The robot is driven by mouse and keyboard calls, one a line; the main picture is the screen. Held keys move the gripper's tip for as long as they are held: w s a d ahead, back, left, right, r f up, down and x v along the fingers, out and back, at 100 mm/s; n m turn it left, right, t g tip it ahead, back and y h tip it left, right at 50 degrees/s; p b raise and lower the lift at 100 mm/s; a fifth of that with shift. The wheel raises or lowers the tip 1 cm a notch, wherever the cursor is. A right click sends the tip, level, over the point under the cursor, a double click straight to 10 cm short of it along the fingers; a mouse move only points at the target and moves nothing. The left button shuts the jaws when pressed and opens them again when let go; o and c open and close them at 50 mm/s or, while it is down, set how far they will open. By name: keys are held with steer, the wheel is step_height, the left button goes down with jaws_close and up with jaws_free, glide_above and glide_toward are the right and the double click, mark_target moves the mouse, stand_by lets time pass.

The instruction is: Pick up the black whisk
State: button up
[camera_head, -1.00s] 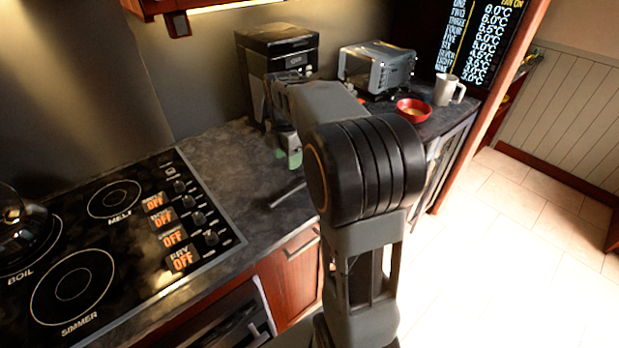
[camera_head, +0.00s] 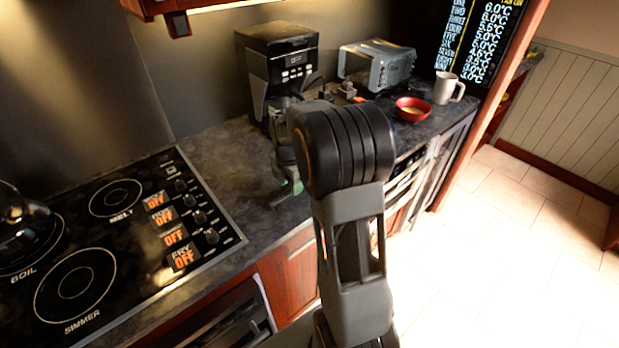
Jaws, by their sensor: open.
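The black whisk (camera_head: 279,202) lies on the dark countertop near its front edge, right of the stove. Only a short dark piece of it shows; the rest is hidden behind my gripper and arm. My gripper (camera_head: 290,187), with greenish fingertips, is open and low over the counter, right at the whisk. I cannot tell whether the fingers touch the whisk or stand around it.
A black cooktop (camera_head: 120,240) with a kettle (camera_head: 20,225) is on the left. A coffee machine (camera_head: 280,65) stands behind my gripper. A toaster (camera_head: 377,66), a red bowl (camera_head: 412,109) and a mug (camera_head: 448,89) are further right. Counter between cooktop and gripper is clear.

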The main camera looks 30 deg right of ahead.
steer(key=shift+f, duration=1.45)
steer(key=shift+c, duration=0.5)
jaws_close()
